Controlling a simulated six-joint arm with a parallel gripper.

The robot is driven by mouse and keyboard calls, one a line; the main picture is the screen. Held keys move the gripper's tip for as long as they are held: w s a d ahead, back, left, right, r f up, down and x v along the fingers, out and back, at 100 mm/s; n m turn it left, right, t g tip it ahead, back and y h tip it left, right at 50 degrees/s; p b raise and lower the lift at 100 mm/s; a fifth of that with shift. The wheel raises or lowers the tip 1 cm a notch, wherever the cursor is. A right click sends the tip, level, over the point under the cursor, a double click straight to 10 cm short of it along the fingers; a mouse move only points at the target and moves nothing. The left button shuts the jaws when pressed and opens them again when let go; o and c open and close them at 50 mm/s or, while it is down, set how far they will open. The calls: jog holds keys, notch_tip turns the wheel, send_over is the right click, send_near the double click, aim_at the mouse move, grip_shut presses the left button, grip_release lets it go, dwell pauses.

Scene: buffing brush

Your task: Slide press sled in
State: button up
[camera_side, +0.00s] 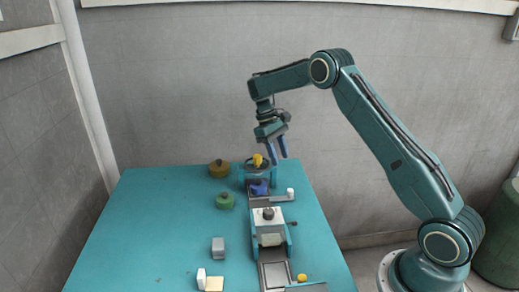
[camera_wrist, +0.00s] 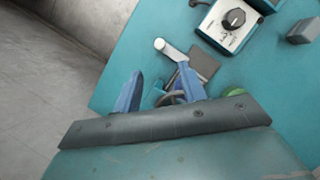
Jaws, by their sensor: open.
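My gripper (camera_side: 278,154) is open and empty, with its blue fingers pointing down above the far end of the table. It also shows in the wrist view (camera_wrist: 160,90). Below and beside it stands a teal fixture (camera_side: 243,178) with a yellow piece (camera_side: 258,160) on top. A flat grey plate (camera_side: 280,199) sticks out in front of this fixture and carries a white post (camera_side: 290,193); it looks like the press sled. The wrist view shows the plate (camera_wrist: 203,62) and post (camera_wrist: 162,46) beyond the fingertips. A blue piece (camera_side: 259,188) sits at the fixture's front.
A white box with a dark knob (camera_side: 268,215) stands in front, above a grey track (camera_side: 275,276). A brown pot (camera_side: 218,170), green pot (camera_side: 224,201) and grey block (camera_side: 218,247) stand left. A yellow knob (camera_side: 302,278) is near the front.

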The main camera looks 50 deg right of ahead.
jog(key=shift+s+d, duration=0.1)
notch_tip(320, 180, up, 2)
jog(key=m+t, duration=0.4)
send_over(291, 190)
jog(key=shift+a+r, duration=0.15)
jog(key=shift+a, duration=0.2)
jog(key=shift+d+f, duration=0.15)
jog(key=shift+f, duration=3.3)
jog(key=shift+d+f, duration=0.1)
jog(key=shift+f, duration=3.35)
jog(key=shift+c, duration=0.4)
grip_shut()
